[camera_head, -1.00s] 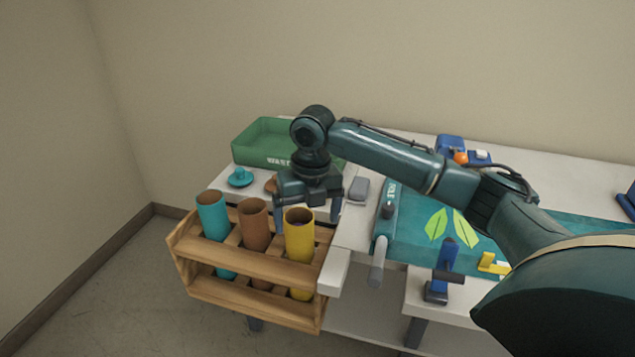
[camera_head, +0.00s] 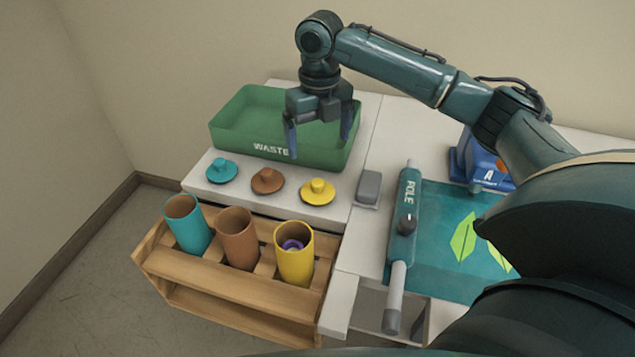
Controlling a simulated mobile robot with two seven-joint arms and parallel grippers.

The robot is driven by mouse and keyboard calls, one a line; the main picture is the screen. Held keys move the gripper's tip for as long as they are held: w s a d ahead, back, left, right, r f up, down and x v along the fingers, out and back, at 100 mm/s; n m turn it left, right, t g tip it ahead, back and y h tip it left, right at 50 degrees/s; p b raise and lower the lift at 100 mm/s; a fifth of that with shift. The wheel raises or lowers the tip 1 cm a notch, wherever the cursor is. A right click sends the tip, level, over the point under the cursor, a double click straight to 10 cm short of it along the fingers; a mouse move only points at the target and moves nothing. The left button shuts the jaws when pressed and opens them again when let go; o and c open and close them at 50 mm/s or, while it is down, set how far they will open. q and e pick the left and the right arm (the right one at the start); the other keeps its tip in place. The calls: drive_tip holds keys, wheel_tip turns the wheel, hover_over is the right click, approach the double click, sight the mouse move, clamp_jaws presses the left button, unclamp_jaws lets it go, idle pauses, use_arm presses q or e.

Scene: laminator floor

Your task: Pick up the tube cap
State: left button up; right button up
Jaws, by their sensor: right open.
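Three tube caps lie in a row on the white table: a teal cap (camera_head: 221,170), a brown cap (camera_head: 267,181) and a yellow cap (camera_head: 318,191), each a disc with a raised knob. My right gripper (camera_head: 319,146) is open and empty, pointing down in front of the green bin, above and behind the yellow cap. In the wooden rack stand a teal tube (camera_head: 188,226), a brown tube (camera_head: 238,240) and a yellow tube (camera_head: 294,256), all open on top. Something purple (camera_head: 293,245) shows inside the yellow tube. My left gripper is not in view.
The green waste bin (camera_head: 240,150) stands behind the caps. The wooden rack (camera_head: 225,290) hangs at the table's front. A grey block (camera_head: 368,187) lies right of the yellow cap. Farther right are a teal mat with a roller (camera_head: 403,220) and a blue box (camera_head: 484,168).

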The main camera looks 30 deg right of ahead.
hover_over(318, 182)
wheel_tip(318, 182, down, 6)
drive_tip(key=shift+d+f, duration=0.1)
drive_tip(key=shift+d, duration=0.05)
wheel_tip(318, 182, down, 5)
drive_tip(key=shift+f, duration=0.5)
